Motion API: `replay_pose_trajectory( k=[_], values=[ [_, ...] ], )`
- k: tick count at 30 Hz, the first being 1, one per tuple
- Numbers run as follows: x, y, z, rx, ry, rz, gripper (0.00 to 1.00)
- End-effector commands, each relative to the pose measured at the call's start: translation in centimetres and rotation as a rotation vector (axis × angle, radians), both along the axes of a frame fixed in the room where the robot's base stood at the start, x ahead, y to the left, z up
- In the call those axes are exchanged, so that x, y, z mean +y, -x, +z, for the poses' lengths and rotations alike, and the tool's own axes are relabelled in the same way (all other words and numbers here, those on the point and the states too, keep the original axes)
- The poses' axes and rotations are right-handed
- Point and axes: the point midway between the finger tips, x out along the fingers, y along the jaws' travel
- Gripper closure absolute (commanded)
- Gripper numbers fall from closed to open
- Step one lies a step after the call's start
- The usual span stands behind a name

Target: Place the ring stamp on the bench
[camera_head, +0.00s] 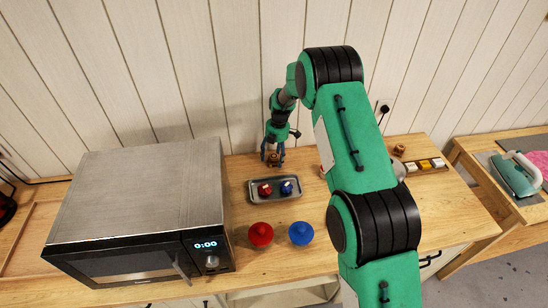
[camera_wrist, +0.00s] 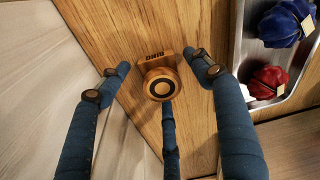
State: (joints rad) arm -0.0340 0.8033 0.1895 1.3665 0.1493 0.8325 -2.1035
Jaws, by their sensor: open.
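A wooden stamp (camera_wrist: 160,84) with a dark ring on its round top stands on the wooden bench (camera_wrist: 193,120). In the head view the same stamp (camera_head: 273,158) is near the wall, behind the metal tray, partly hidden by the fingers. My gripper (camera_head: 273,152) points down over it. In the wrist view the blue fingers of my gripper (camera_wrist: 160,85) are spread wide around the stamp, with gaps on both sides, and hold nothing.
The metal tray (camera_head: 252,190) holds a red and a blue item. A microwave (camera_head: 145,210) stands left.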

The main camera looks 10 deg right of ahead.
Motion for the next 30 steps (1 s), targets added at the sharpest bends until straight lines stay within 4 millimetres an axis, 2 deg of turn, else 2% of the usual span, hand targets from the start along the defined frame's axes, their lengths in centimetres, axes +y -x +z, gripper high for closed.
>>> replay_pose_trajectory(
  k=[8, 21, 30],
  values=[
    [-0.2, -0.2, 1.9, -0.002, 0.000, 0.000, 0.35],
    [-1.0, -0.5, 8.9, -0.002, 0.000, 0.000, 0.35],
    [-1.3, -0.6, 11.8, 0.000, 0.000, 0.001, 0.35]
  ],
)
